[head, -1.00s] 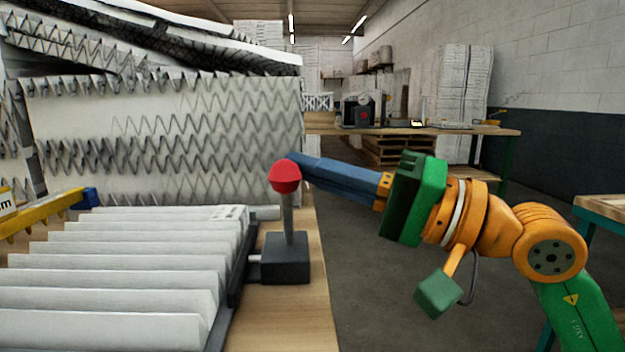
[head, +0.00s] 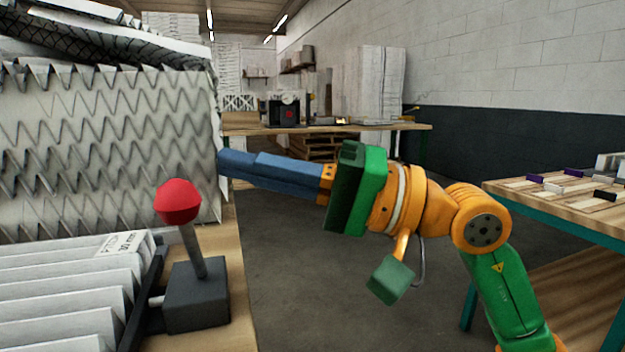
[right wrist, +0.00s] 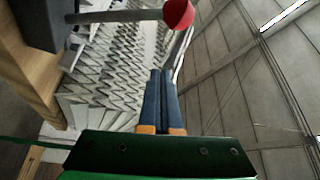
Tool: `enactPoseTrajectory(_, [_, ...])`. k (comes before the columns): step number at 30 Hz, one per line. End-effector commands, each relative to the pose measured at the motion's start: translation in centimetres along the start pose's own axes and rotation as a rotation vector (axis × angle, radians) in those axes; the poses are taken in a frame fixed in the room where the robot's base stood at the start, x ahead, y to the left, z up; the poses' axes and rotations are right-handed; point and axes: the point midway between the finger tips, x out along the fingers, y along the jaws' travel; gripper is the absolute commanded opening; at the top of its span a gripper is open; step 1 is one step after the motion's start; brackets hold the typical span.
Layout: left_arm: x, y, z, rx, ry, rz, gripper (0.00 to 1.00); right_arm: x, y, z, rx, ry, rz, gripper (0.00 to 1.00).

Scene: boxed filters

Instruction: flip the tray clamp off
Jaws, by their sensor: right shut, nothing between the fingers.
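The tray clamp (head: 197,293) is a dark grey block with a grey lever topped by a red knob (head: 178,202). It stands at the right edge of the pleated filter tray (head: 128,330). The lever stands nearly upright, leaning slightly left in the head view. My right gripper (head: 222,165) has blue fingers pressed together and is empty. In the head view its tips are right of and a little above the red knob. In the right wrist view the fingertips (right wrist: 162,72) are below the red knob (right wrist: 178,13), with a gap between. My left gripper is not in view.
Stacked pleated filters (head: 110,140) stand behind the tray at left. A wooden side table (head: 540,205) with small blocks is at right. A bench (head: 390,127) stands at the back. Open floor lies between.

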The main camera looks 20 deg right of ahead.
Motion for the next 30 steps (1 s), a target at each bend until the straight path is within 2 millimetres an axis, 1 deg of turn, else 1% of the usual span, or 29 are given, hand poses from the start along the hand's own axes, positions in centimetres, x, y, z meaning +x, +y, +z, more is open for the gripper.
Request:
enactPoseTrajectory(1, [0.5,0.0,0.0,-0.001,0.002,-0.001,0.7,-0.9,0.3,0.0,0.001,0.004,0.001,0.0])
enactPoseTrajectory(6, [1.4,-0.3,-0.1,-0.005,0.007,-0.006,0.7,-4.0,0.2,0.0,0.002,0.004,0.001,0.0])
enactPoseTrajectory(9, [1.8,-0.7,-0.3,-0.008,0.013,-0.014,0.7,-5.7,0.2,0.0,0.002,0.003,0.001,0.0])
enactPoseTrajectory(12, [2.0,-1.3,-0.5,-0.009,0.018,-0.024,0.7,-6.7,0.0,0.0,0.001,0.001,0.0,0.0])
enactPoseTrajectory(17, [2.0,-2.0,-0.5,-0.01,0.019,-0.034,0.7,-7.3,-0.1,0.0,0.0,0.0,-0.001,0.0])
enactPoseTrajectory(28, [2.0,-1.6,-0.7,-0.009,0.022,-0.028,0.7,-7.3,-0.2,0.0,0.002,0.0,-0.001,0.0])
enactPoseTrajectory(29, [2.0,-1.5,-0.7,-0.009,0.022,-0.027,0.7,-7.2,-0.1,-0.1,0.016,-0.001,-0.005,0.0])
enactPoseTrajectory(30, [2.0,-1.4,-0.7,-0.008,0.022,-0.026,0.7,-7.1,0.3,-0.5,0.085,-0.002,-0.021,0.0])
